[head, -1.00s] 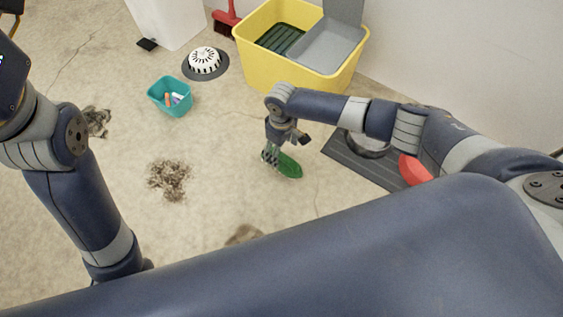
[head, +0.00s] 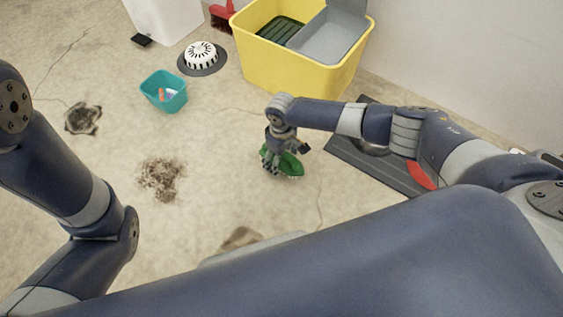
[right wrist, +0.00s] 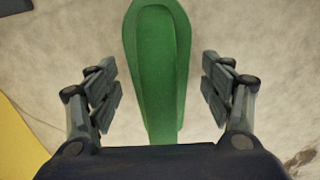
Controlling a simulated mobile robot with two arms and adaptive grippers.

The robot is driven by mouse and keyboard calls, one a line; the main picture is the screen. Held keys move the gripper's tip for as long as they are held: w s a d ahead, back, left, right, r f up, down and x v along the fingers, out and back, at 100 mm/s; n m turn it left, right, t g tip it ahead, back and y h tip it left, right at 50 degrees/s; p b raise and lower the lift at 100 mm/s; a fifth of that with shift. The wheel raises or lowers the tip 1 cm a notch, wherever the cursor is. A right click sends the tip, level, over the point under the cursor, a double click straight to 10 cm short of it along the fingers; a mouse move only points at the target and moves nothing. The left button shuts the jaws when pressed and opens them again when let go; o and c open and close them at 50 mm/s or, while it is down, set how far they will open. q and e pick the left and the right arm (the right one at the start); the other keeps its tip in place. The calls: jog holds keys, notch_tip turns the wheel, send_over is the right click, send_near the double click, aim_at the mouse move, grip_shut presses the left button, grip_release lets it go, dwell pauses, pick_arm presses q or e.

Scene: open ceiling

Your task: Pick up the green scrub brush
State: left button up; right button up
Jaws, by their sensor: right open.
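The green scrub brush (head: 291,164) lies on the floor in the middle of the head view, partly hidden by my right gripper (head: 272,162). In the right wrist view the brush (right wrist: 158,70) runs lengthwise between the two open fingers of my right gripper (right wrist: 160,88). There is a clear gap on each side of it, and its lower end is hidden behind the gripper body. My right gripper points down over the brush and holds nothing. My left arm shows at the left of the head view, but its gripper is not visible.
A yellow mop bucket (head: 290,68) stands behind the brush. A dark mat (head: 375,165) lies under my right arm. Dirt patches (head: 162,178) mark otherwise free floor.

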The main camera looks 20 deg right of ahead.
jog(key=shift+f, duration=0.5)
jog(key=shift+c, duration=0.4)
jog(key=c, duration=1.1)
jog(key=shift+c, duration=0.2)
jog(key=shift+r, duration=0.15)
